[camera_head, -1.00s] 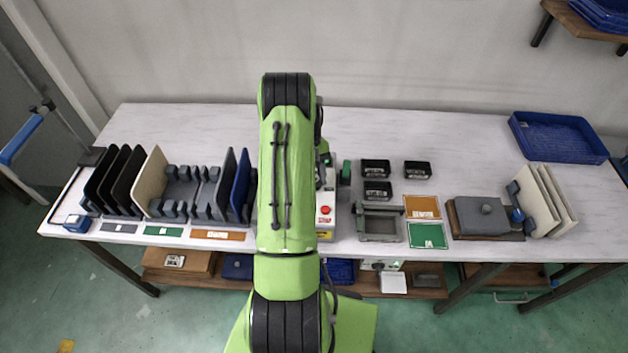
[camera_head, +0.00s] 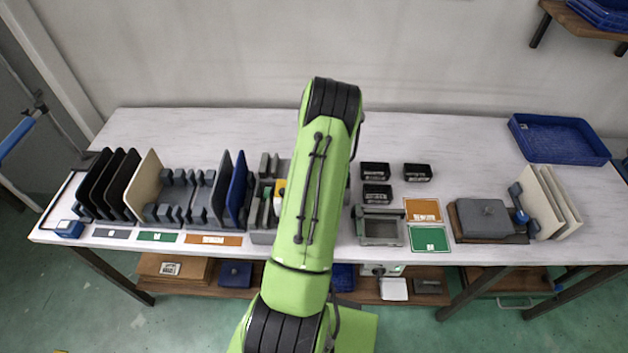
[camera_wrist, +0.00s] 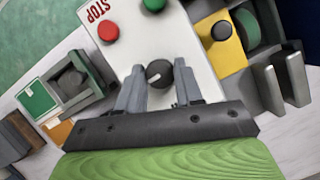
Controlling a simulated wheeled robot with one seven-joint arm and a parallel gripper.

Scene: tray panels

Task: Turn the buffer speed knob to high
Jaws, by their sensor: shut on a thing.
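The dark round speed knob (camera_wrist: 159,73) with a white pointer mark sits on a white control box (camera_wrist: 190,58) in the wrist view. The mark points toward the lower left of that picture. My gripper (camera_wrist: 158,84) has one finger on each side of the knob and is shut on it. A red button (camera_wrist: 108,32) beside the word STOP and a green button (camera_wrist: 154,3) are on the same box. In the head view my arm hides the knob, the fingers and most of the box. No speed labels are readable.
A yellow panel with a black button (camera_wrist: 221,31) is right of the box in the wrist view. In the head view, upright panels in a rack (camera_head: 180,213) stand left, and a grey fixture (camera_head: 381,229) and black bins (camera_head: 375,172) stand right.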

